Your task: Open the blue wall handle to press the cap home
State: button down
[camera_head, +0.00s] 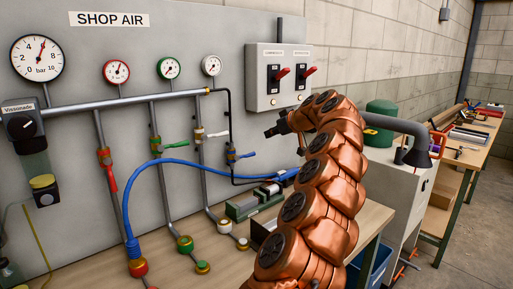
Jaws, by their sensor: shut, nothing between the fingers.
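The blue handle (246,155) is a small lever on a valve at the right end of the row of pipes on the grey wall panel. It points right and lies roughly level. My copper arm reaches up from the bottom middle, and my dark gripper (268,133) is at its end, above and right of the blue handle, apart from it. The gripper is small in view, shut and empty. A green and grey device (255,203) sits on the bench below, partly behind my arm. I cannot make out the cap.
Red (112,183), green (176,142) and white (217,134) levers sit on pipes to the left. A blue hose (150,165) arches across the panel. A switch box (277,77) is just above my gripper. A wooden bench (205,272) runs below.

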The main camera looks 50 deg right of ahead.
jog(key=p, duration=0.3)
send_over(245, 156)
jog(key=s+d, duration=0.2)
jog(key=s, duration=0.1)
notch_tip(245, 156, down, 5)
jog(key=shift+w+d+f+p, duration=0.15)
jog(key=shift+f+p, duration=0.1)
jog(key=shift+f, duration=0.4)
jog(key=shift+w+a+f+p, duration=0.1)
jog(key=shift+w+f+p, duration=0.1)
jog(key=shift+f, duration=0.4)
jog(key=shift+w+d+f+p, duration=0.15)
jog(key=shift+f+p, duration=0.1)
jog(key=shift+f, duration=0.4)
